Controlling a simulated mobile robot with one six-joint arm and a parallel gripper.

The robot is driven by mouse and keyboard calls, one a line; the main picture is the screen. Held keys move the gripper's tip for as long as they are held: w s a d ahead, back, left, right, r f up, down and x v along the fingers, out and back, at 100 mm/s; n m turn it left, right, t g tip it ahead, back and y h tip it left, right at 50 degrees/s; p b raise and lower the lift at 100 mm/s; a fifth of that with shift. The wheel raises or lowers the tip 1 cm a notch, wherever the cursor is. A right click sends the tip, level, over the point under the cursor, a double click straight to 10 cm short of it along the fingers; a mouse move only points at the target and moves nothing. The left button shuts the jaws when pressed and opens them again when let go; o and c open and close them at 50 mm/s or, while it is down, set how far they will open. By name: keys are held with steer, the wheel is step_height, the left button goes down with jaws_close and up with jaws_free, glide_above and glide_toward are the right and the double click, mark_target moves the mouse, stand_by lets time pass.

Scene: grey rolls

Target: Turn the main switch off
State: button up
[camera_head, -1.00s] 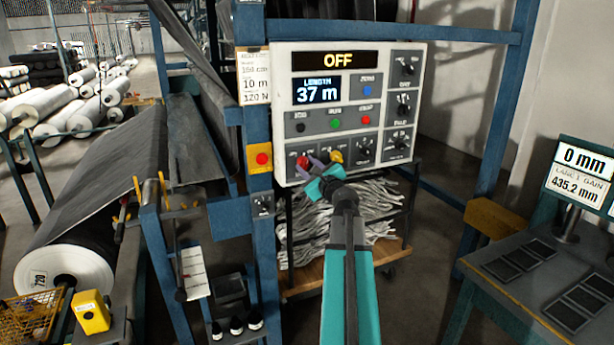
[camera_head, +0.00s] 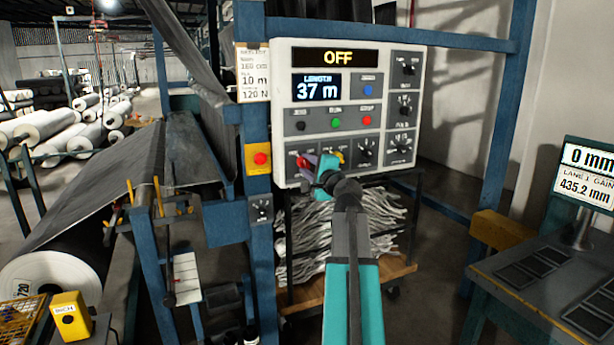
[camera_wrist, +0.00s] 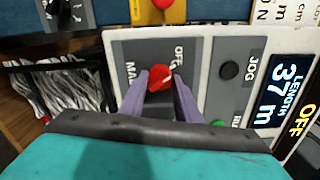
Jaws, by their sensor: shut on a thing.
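The main switch is a red knob (camera_wrist: 159,78) on the grey lower-left section of the white control panel (camera_head: 436,60). The letters OFF and part of MAIN are printed beside it. My gripper (camera_wrist: 160,84) has its two purple fingers closed on either side of the knob in the wrist view. In the head view my gripper (camera_head: 316,164) is at the panel's lower left and largely hides the knob. A pale mark shows on the knob, on the side towards OFF. The panel's top display (camera_head: 336,57) reads OFF.
A yellow box with a red button (camera_head: 260,159) is just left of the panel. Black, green and red buttons (camera_head: 333,122) sit above the switch row. A grey table (camera_head: 545,285) is at right, and a fabric roll (camera_head: 55,275) at left.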

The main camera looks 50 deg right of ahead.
steer(key=shift+n+b, duration=1)
steer(key=shift+n, duration=0.1)
steer(key=shift+r, duration=0.1)
steer(key=o, duration=1.1)
steer(key=shift+w, duration=0.1)
steer(key=shift+b+v, duration=0.4)
steer(key=shift+v, duration=6.55)
